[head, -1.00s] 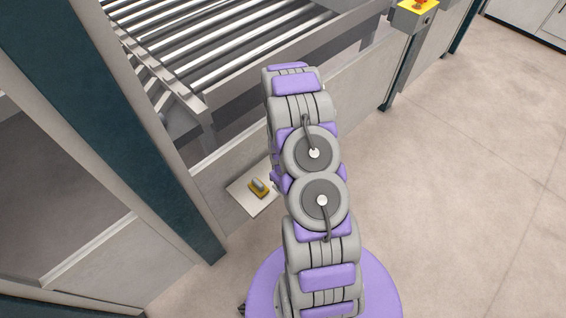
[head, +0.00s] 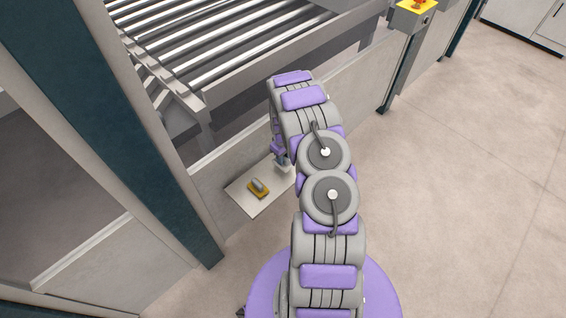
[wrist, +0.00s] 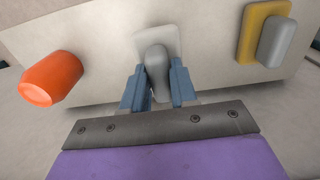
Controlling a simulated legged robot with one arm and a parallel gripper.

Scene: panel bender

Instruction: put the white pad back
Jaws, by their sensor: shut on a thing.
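The white pad (wrist: 172,37) is a rounded plate with a grey knob-like handle (wrist: 154,62). My gripper (wrist: 158,88) has its blue fingers on both sides of the handle and is shut on it. The pad is over the pale board (wrist: 100,40); I cannot tell whether it touches it. In the head view my gripper (head: 282,162) is at the board's right end, partly behind my arm. The pad is small and mostly hidden there.
A yellow pad (wrist: 247,35) with a grey handle lies on the board to the right in the wrist view. An orange cup-like object (wrist: 52,78) is on the left. A dark post (head: 150,150) and roller conveyor (head: 200,50) stand nearby.

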